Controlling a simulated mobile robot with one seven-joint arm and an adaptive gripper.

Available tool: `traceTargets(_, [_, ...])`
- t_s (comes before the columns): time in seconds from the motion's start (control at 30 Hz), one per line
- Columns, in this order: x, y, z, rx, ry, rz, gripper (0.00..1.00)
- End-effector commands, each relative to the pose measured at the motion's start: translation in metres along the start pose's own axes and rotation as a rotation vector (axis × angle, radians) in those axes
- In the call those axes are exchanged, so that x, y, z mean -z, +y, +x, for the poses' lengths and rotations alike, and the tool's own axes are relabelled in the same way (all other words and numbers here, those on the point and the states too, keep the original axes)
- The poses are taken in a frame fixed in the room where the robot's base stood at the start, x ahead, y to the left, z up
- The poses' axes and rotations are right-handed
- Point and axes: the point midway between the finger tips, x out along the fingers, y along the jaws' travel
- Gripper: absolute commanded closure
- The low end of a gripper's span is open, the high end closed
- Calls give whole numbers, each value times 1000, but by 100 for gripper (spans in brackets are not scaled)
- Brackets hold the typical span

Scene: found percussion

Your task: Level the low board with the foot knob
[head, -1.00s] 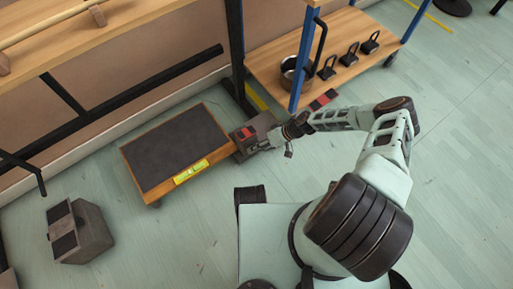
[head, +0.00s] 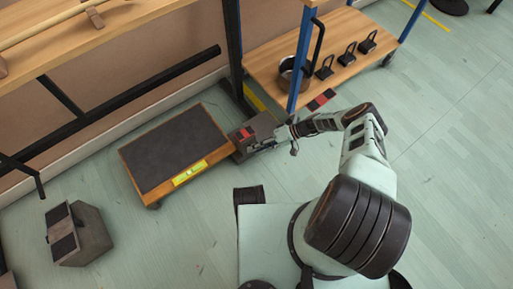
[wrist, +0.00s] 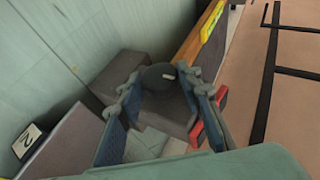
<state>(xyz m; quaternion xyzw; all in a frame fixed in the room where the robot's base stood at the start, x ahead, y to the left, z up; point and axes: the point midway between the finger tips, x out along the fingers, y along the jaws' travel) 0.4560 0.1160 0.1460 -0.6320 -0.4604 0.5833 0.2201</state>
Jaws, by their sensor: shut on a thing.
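The low board (head: 172,148) has a dark top and a wooden rim and lies low over the floor. A yellow-green spirit level (head: 190,172) sits along its front edge and also shows in the wrist view (wrist: 212,20); its bubble is too small to read. The foot knob (wrist: 157,76) is dark and round with a pale mark, seen between my fingers. My gripper (wrist: 163,82) is shut on the knob, one finger on each side. In the head view my gripper (head: 277,142) is at the board's right end, where the knob is not discernible.
A dark grey block with red pads (head: 252,134) stands against the board's right end. Another grey block (head: 80,235) stands at the lower left. A wooden shelf (head: 340,62) with a pot (head: 293,76) and several dark weights is behind. Floor at right is clear.

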Motion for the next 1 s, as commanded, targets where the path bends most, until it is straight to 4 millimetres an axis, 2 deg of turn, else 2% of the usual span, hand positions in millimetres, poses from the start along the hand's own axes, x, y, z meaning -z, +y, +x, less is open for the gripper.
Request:
traceTargets(0.4, [1,0,1,2,4,4,91])
traceTargets(0.43, [1,0,1,2,4,4,65])
traceTargets(0.57, [1,0,1,2,2,4,51])
traceTargets(0.87, [0,0,-1,3,1,3,50])
traceTargets(1.0, [1,0,-13,2,1,2,50])
